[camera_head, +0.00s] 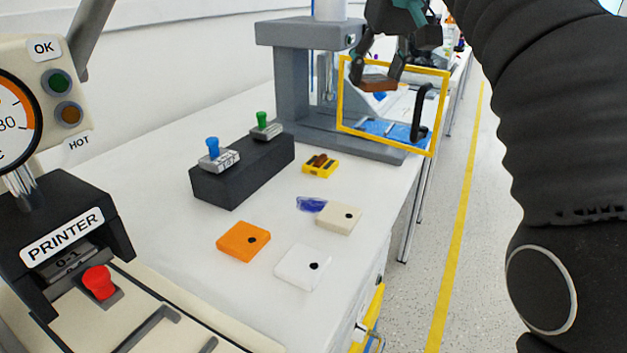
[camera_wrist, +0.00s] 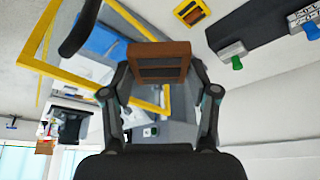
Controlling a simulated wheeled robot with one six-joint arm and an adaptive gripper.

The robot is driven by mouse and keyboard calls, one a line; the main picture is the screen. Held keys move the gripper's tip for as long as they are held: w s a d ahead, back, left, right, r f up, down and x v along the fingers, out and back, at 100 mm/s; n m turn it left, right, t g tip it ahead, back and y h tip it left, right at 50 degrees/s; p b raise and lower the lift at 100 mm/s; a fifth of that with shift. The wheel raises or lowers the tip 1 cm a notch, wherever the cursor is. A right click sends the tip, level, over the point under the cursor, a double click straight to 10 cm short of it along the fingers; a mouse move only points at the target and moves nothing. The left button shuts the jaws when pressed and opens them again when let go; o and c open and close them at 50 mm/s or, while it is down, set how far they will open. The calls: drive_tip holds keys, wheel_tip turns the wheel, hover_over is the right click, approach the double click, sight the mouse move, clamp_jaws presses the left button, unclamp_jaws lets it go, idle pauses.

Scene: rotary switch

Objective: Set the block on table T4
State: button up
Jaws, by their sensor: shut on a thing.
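A brown block (camera_head: 378,85) hangs in the air between the fingers of my gripper (camera_head: 378,79), in front of the press with the yellow frame. In the wrist view the block (camera_wrist: 158,64) has a dark band across it and sits between the two fingertips (camera_wrist: 160,72), so my gripper is shut on it. A white table (camera_head: 350,262) lies below and to the left; I see no T4 mark on it. The block is above the table and touches only my gripper.
A grey press (camera_head: 295,85) with a yellow frame (camera_head: 385,143), black handle (camera_head: 419,115) and blue plate (camera_head: 380,128) stands close by. A dark box (camera_head: 243,172) carries two switches. Orange (camera_head: 238,240), white (camera_head: 290,266) and cream (camera_head: 332,222) tiles lie on the table. A printer (camera_head: 65,240) stands left.

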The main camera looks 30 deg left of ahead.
sight(364, 179)
wheel_tip(364, 179, down, 18)
drive_tip(key=b, duration=0.5)
drive_tip(key=shift+d, duration=0.1)
drive_tip(key=shift+f, duration=0.15)
drive_tip(key=o, duration=1.2)
drive_tip(key=shift+d+r, duration=0.1)
drive_tip(key=shift+r, duration=0.5)
drive_tip(key=s+d, duration=0.2)
drive_tip(key=d, duration=0.1)
drive_tip(key=s+d+b, duration=0.1)
drive_tip(key=s+d, duration=0.4)
drive_tip(key=d, duration=0.1)
drive_tip(key=shift+s+d+r+b, duration=0.15)
drive_tip(key=shift+s+d+b, duration=0.1)
drive_tip(key=shift+s+b, duration=0.1)
